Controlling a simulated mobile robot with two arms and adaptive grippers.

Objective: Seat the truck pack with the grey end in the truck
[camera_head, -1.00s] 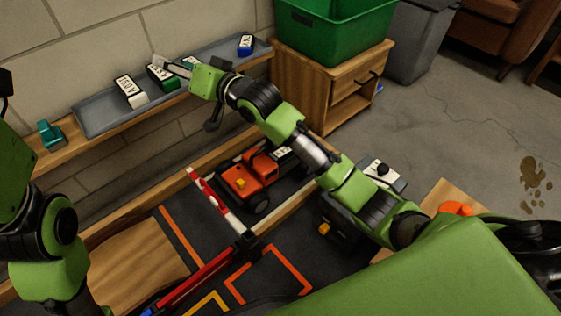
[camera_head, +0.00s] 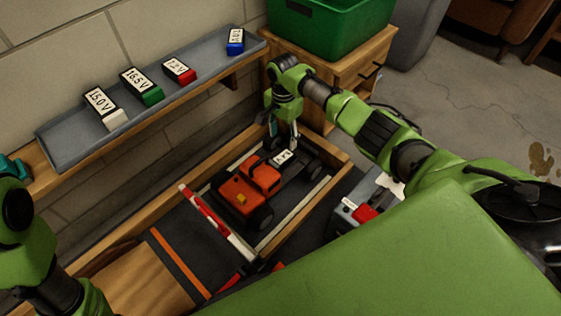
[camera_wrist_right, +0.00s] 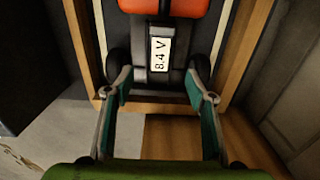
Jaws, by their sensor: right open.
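The orange truck (camera_head: 243,190) stands in a wood-framed bay, its dark bed toward the back right. A white plate reading 8.4 V (camera_wrist_right: 160,54) lies in the bed, and it also shows in the head view (camera_head: 283,157). I cannot tell whether it is on a pack or on the truck. My right gripper (camera_head: 284,140) is over the truck's rear end. In the wrist view my right gripper (camera_wrist_right: 157,84) is open and empty, its teal-padded fingers apart near the rear wheels. I see no pack that is clearly grey-ended.
A wall tray (camera_head: 62,150) holds a white-ended 15.0 V pack (camera_head: 104,108), a green-ended 16.5 V pack (camera_head: 142,86), a red-ended pack (camera_head: 179,70) and a blue-ended pack (camera_head: 235,41). A red-and-white barrier (camera_head: 215,222) lies before the truck. A grey device (camera_head: 350,214) stands right of the bay.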

